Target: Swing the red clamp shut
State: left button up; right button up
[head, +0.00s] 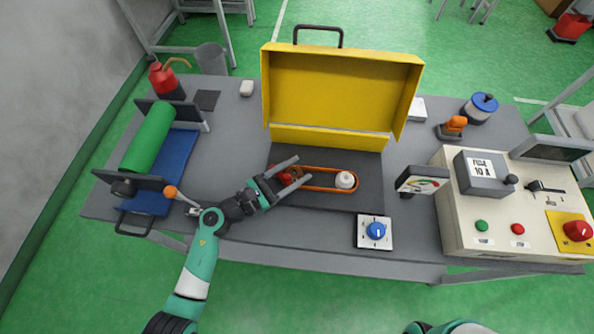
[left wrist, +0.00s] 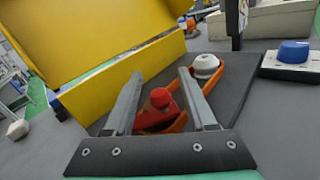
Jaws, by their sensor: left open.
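The red clamp (left wrist: 160,106) shows between the fingers in the left wrist view, with a round red knob on top. In the head view the red clamp (head: 282,176) is partly hidden by my left gripper (head: 297,173). My left gripper, also in the left wrist view (left wrist: 165,100), is open, with one finger on each side of the clamp; I cannot tell whether they touch it. An orange belt (head: 325,189) loops from the clamp's end to a white pulley (head: 345,180). My right gripper is out of view; only a bit of my right arm shows at the bottom edge.
A raised yellow cover (head: 340,95) stands right behind the belt. A blue knob box (head: 375,231) is at the front, a gauge (head: 421,181) to the right. A control console (head: 480,226) fills the right end, a green roll (head: 148,137) the left.

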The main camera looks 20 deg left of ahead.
pick_arm(q)
jog(key=shift+w+d, duration=0.2)
jog(key=shift+w, duration=0.1)
grip_shut()
